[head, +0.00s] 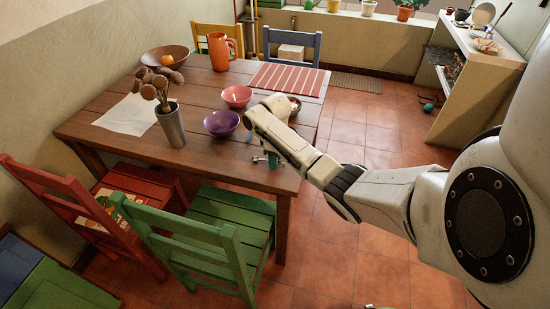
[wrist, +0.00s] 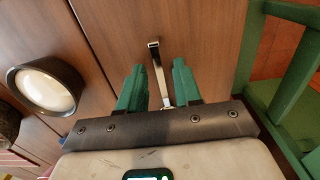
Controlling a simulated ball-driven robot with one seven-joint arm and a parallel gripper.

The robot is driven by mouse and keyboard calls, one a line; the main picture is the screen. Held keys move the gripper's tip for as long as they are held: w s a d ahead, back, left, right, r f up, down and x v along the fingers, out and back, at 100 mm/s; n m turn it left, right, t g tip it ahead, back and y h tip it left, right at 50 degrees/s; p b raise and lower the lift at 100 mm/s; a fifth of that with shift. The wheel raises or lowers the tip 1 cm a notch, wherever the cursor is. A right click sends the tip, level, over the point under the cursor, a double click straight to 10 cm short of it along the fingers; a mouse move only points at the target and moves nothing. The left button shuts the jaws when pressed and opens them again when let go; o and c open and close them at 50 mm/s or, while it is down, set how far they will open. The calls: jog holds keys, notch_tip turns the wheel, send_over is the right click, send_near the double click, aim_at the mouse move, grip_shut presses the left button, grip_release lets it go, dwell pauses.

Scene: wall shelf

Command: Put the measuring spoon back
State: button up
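The measuring spoon (wrist: 157,68) shows in the wrist view as a narrow shiny metal strip lying on the brown wooden table (head: 100,105). Its far end is slightly wider; its near part runs down between my fingers toward the gripper body, where it is hidden. My gripper (wrist: 158,85) has two green fingers, spread apart on either side of the strip with a visible gap to each. In the head view my gripper (head: 266,159) is low over the table's near right edge. I cannot make out the spoon there.
A dark bowl with pale contents (wrist: 42,88) stands left in the wrist view. A purple bowl (head: 221,123), a pink bowl (head: 236,96) and a metal vase (head: 171,125) stand on the table. A green chair (head: 215,235) stands at the near edge. A cluttered shelf (head: 482,50) is far right.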

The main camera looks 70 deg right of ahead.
notch_tip(320, 180, up, 12)
jog(key=shift+r, duration=0.15)
dwell(0.4)
dwell(1.1)
